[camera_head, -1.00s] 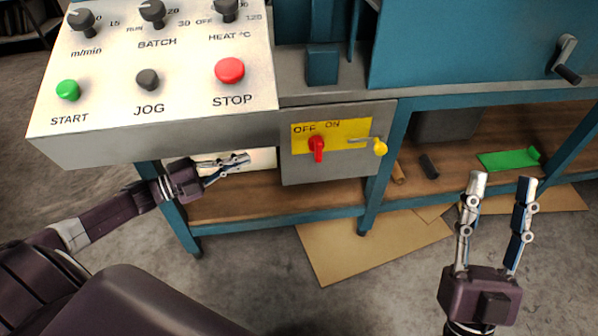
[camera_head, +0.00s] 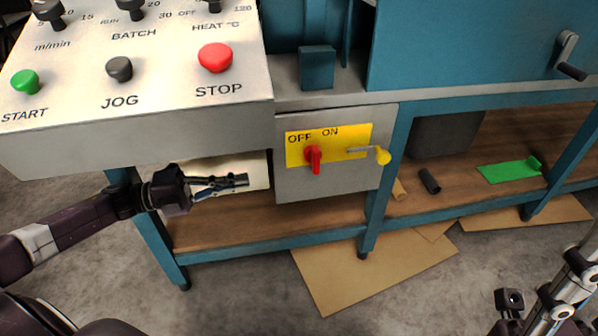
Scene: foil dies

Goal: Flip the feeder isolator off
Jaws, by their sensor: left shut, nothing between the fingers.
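A grey box (camera_head: 334,188) under the bench top carries a yellow plate (camera_head: 345,139) marked OFF and ON. A red switch handle (camera_head: 314,159) on the plate hangs nearly straight down, below the OFF mark. To its right, a metal lever with a yellow ball (camera_head: 382,156) points right. My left gripper (camera_head: 245,180) is shut and empty, left of the box, its fingers pointing right toward it under the control panel. A gap separates the fingertips from the red handle. My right gripper (camera_head: 570,285) is partly cut off at the bottom right corner, far from the box; its fingertips are unclear.
The control panel (camera_head: 165,125) with green, black and red buttons overhangs my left gripper. A pale panel (camera_head: 258,170) is behind its fingers. The shelf (camera_head: 235,221) holds a dark cylinder (camera_head: 430,181) and green piece (camera_head: 510,171). Cardboard (camera_head: 335,282) lies on the floor.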

